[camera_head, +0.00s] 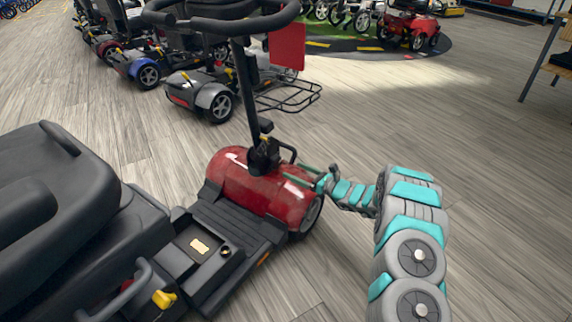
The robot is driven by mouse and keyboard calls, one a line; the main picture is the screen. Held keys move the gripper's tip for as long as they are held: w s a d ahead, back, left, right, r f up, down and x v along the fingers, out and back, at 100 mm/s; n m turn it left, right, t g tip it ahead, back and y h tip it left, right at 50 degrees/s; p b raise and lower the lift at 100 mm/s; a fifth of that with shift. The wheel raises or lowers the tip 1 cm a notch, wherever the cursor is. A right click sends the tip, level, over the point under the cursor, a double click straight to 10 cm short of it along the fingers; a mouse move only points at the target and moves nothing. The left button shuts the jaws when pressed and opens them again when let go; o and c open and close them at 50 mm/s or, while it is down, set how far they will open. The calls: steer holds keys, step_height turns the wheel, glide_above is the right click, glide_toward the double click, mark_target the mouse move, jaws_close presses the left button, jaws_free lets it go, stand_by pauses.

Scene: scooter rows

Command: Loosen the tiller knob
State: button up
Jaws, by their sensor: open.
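A red mobility scooter (232,172) stands in front of me. Its black tiller (247,92) rises from the red front cover and leans slightly left, with a loop handlebar (220,22) on top. A dark clamp with a small black knob-like part (266,125) sits low on the tiller; which part is the tiller knob is hard to tell at this size. My gripper (294,173) comes in from the right, low by the red cover and the black bar behind the tiller base. It looks open and empty, below and right of the clamp; whether it touches the cover cannot be told.
The scooter's black seat (75,205) fills the lower left. Several other scooters (205,95) stand in a row behind, with a wire rack (290,95) close by. A wooden bench (552,62) is at the far right. The wood floor at right is clear.

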mark_target(278, 163)
steer(key=x, duration=0.7)
steer(key=shift+w+a+r, duration=0.1)
steer(key=shift+w+a, duration=0.1)
steer(key=shift+a, duration=0.1)
steer(key=c, duration=1.4)
steer(key=shift+o, duration=0.2)
